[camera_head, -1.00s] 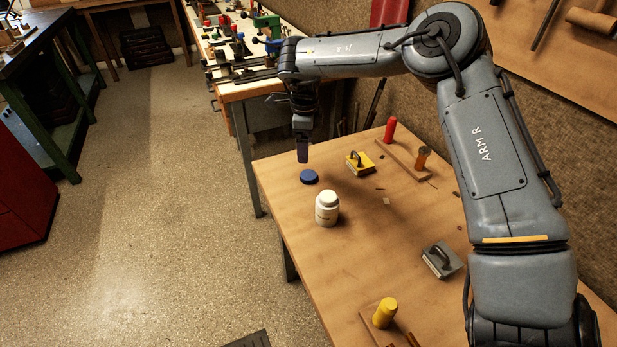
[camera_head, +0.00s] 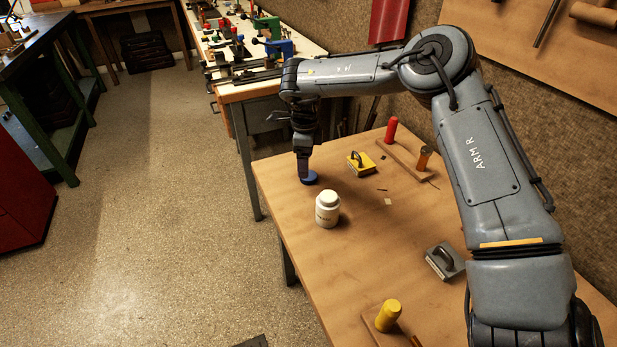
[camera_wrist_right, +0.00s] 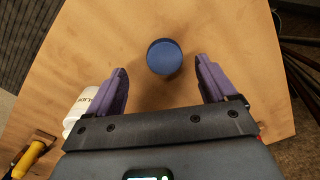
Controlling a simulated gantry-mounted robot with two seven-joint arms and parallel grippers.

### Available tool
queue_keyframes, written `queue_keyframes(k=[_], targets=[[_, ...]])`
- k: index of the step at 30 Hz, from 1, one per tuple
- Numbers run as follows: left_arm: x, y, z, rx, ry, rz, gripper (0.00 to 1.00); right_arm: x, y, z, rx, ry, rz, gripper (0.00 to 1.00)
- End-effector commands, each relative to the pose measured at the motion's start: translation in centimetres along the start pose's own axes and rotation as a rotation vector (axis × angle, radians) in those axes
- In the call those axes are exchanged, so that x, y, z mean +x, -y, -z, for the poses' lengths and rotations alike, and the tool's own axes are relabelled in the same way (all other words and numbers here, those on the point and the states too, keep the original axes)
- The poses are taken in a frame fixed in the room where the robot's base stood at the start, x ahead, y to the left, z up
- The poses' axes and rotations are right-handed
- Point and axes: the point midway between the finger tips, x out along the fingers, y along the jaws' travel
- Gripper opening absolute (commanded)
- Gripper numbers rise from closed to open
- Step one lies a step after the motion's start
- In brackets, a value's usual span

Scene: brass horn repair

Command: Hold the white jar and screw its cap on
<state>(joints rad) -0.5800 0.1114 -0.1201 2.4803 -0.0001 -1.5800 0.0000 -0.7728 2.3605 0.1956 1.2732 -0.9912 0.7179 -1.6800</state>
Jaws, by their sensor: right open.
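The white jar (camera_head: 327,211) stands upright on the wooden table, and part of it shows at the left of the right wrist view (camera_wrist_right: 80,108). A round blue cap (camera_head: 310,179) lies flat on the table behind the jar, apart from it. My right gripper (camera_head: 303,176) points down at the cap, its fingers partly covering the cap's left side. In the right wrist view the blue cap (camera_wrist_right: 164,58) appears between the two open purple fingertips (camera_wrist_right: 161,70), with a gap on each side. My left gripper is not in view.
A yellow block with a handle (camera_head: 360,163), a red cylinder (camera_head: 390,130) and an orange handle (camera_head: 423,158) are farther back. A grey block (camera_head: 444,262) and a yellow cylinder (camera_head: 388,315) are nearer. The table (camera_head: 290,225) is clear around the jar.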

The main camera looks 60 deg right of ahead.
Motion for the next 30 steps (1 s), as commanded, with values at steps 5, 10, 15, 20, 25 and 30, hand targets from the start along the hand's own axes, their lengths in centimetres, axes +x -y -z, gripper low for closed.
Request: queue_keyframes(k=[5, 10, 15, 20, 25, 30], targets=[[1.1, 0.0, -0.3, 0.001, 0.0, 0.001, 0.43, 1.8, 0.2, 0.1, 0.003, -0.001, -0.002, 0.85], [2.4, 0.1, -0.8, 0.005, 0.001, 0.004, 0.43, 4.1, 0.6, 0.1, 0.001, -0.001, -0.002, 0.85], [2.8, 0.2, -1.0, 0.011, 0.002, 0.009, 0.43, 5.2, 0.6, 0.1, 0.001, 0.0, -0.001, 0.85], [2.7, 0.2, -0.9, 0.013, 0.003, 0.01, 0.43, 5.1, 0.6, 0.1, 0.001, 0.0, 0.0, 0.85], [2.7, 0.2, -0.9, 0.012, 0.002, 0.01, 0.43, 5.1, 0.6, 0.1, 0.001, 0.0, 0.0, 0.85], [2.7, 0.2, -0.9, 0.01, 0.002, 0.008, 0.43, 5.1, 0.5, 0.1, 0.0, 0.0, -0.001, 0.6]])
